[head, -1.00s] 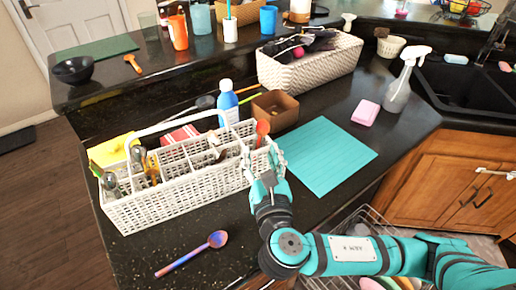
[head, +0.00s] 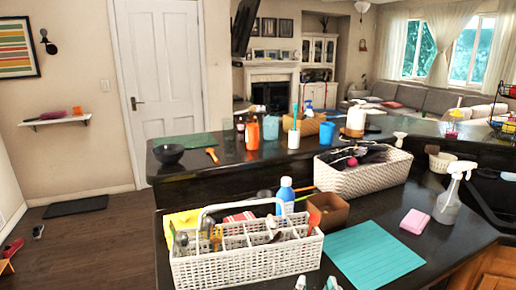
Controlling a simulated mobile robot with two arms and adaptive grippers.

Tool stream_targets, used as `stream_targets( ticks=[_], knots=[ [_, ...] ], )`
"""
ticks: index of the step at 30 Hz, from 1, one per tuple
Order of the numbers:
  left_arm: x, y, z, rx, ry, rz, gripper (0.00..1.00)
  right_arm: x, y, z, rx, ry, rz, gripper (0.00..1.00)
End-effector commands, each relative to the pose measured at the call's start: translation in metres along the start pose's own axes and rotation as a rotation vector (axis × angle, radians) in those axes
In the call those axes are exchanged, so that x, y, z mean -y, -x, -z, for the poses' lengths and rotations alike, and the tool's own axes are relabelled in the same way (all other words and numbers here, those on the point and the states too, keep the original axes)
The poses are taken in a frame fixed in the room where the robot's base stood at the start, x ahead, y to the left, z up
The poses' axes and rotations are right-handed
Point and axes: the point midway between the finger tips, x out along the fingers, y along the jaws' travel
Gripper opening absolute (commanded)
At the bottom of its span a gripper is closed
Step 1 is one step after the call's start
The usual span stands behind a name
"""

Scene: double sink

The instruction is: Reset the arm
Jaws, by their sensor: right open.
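Only the tips of my right gripper (head: 317,284) show, at the bottom edge of the head view. They are apart and nothing is seen between them. They are just in front of the white woven utensil caddy (head: 245,268) and left of the teal mat (head: 375,256). The rest of my right arm is below the frame. My left gripper is not in view. The caddy stands on the dark counter and holds several utensils, among them an orange-red spoon (head: 314,219).
A white woven basket (head: 362,174), pink sponge (head: 415,221) and spray bottle (head: 448,207) are to the right. The raised ledge behind holds several cups and a black bowl (head: 168,153).

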Motion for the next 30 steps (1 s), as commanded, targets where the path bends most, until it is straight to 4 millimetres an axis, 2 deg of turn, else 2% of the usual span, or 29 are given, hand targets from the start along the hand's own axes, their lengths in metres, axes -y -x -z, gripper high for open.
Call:
stream_targets(
  ticks=[3,6,14,20,23,27,30],
  knots=[
    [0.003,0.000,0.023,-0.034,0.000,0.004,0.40,0.001,0.001,0.004,-0.020,-0.039,0.009,0.43],
    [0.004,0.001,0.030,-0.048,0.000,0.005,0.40,0.004,0.004,0.012,-0.062,-0.128,0.031,0.43],
    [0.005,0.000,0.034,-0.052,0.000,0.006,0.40,0.016,0.014,0.037,-0.189,-0.422,0.125,0.43],
    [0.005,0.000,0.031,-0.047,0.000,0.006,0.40,0.034,0.031,0.071,-0.320,-0.783,0.288,0.43],
    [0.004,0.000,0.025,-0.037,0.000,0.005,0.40,0.048,0.047,0.094,-0.387,-1.021,0.427,0.43],
    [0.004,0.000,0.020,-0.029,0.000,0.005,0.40,0.076,0.083,0.133,-0.448,-1.427,0.725,0.43],
    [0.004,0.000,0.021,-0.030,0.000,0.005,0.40,0.095,0.111,0.156,-0.433,-1.675,0.949,0.43]
  ],
)
